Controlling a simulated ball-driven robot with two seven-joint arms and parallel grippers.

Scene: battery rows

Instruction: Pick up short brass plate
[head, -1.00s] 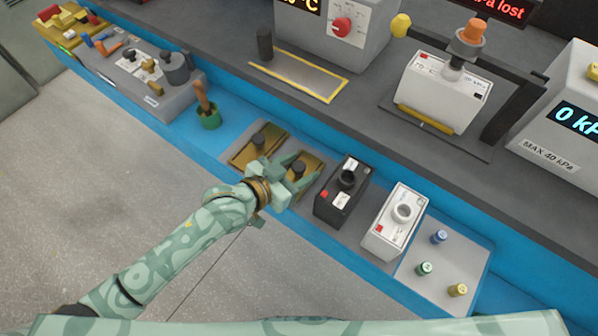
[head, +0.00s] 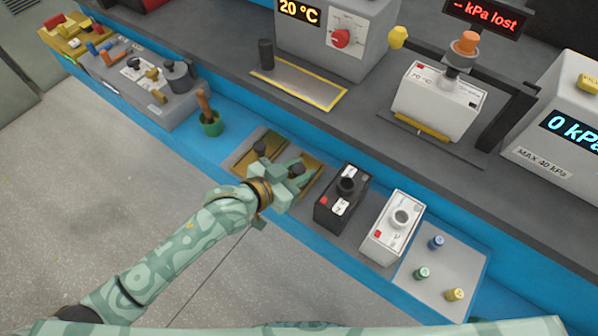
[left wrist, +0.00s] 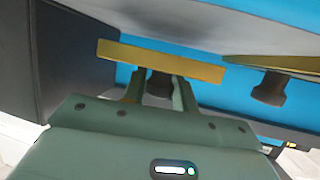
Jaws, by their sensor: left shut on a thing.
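My left gripper (head: 285,178) is shut on the dark knob of the short brass plate (head: 311,165), the right one of two brass plates. The gripper covers part of this plate in the head view. In the left wrist view the short brass plate (left wrist: 205,70) spans above the fingertips, with the dark knob (left wrist: 160,84) between the two fingers. Blue shows around the plate there; I cannot tell how far it is clear of the bench. The other brass plate (head: 240,158) lies to its left, with its own dark knob (head: 260,146). My right gripper is not in view.
A black battery-like block (head: 339,198) and a white one (head: 392,228) stand close to the right. A light tray (head: 440,255) holds small coloured cylinders. A green pot (head: 212,126) stands to the left. A yellow-edged panel (head: 298,82) lies on the raised shelf behind.

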